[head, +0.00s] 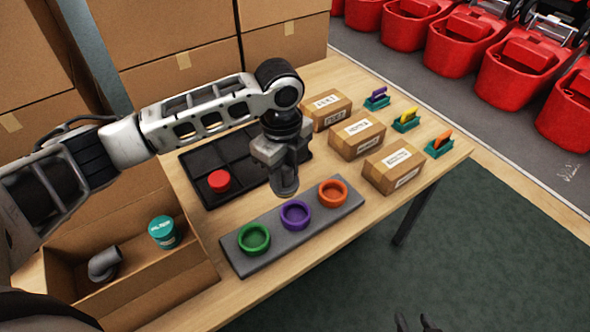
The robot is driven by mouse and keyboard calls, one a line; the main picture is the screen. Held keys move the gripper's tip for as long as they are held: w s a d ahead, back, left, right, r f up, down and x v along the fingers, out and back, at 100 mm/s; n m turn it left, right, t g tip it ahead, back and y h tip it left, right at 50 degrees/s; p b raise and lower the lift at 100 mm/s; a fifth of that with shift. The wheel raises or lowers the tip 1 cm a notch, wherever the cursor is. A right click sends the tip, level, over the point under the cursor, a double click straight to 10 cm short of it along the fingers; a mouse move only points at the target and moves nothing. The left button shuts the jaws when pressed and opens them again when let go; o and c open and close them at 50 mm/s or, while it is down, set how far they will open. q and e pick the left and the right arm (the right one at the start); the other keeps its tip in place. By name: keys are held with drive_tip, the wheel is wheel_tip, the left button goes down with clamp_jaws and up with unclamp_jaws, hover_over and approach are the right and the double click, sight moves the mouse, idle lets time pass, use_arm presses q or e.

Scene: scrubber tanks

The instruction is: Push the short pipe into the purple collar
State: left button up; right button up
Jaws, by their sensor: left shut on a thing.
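My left gripper (280,160) is shut on the short pipe (286,186), a grey cylinder that points down and shows only at its lower end. The fingers hide its upper part. The purple collar (295,214) is a ring on a grey base plate (325,225), between a green collar (253,238) and an orange collar (332,192). In the picture the pipe's lower end is just above the purple collar's far rim, with no visible contact. Dark tips at the bottom edge look like my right gripper (415,324), mostly out of frame; its opening is unclear.
A black tray (205,165) holding a red cap (219,181) lies behind the plate. Small cardboard boxes (355,135) and teal holders (405,122) stand at the right. An open carton (190,280) at the left holds a grey elbow (104,263) and a teal tub (163,232).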

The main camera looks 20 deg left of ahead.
sight(296, 180)
use_arm(q)
drive_tip(key=m, duration=0.1)
drive_tip(key=f+m, duration=0.1)
drive_tip(key=m, duration=0.1)
drive_tip(key=w+d+m, duration=0.1)
drive_tip(key=m, duration=0.1)
drive_tip(key=shift+f+p, duration=0.15)
drive_tip(key=shift+p, duration=0.15)
drive_tip(key=m, duration=0.2)
drive_tip(key=shift+w+d+f+m, duration=0.15)
drive_tip(key=shift+f+m, duration=0.1)
drive_tip(key=shift+m, duration=0.15)
drive_tip(key=m, duration=0.1)
drive_tip(key=f+m, duration=0.1)
drive_tip(key=m, duration=0.1)
drive_tip(key=shift+w+d+f+m, duration=0.1)
drive_tip(key=shift+w+d+m, duration=0.1)
drive_tip(key=shift+m, duration=0.1)
drive_tip(key=shift+f, duration=0.95)
wheel_tip(296, 180, down, 4)
drive_tip(key=b, duration=0.3)
use_arm(e)
drive_tip(key=shift+w+a+f, duration=0.15)
drive_tip(key=shift+a+f, duration=0.15)
drive_tip(key=shift+f, duration=0.15)
use_arm(q)
drive_tip(key=shift+a+f, duration=0.1)
drive_tip(key=shift+f, duration=0.05)
use_arm(e)
drive_tip(key=shift+d+r, duration=0.1)
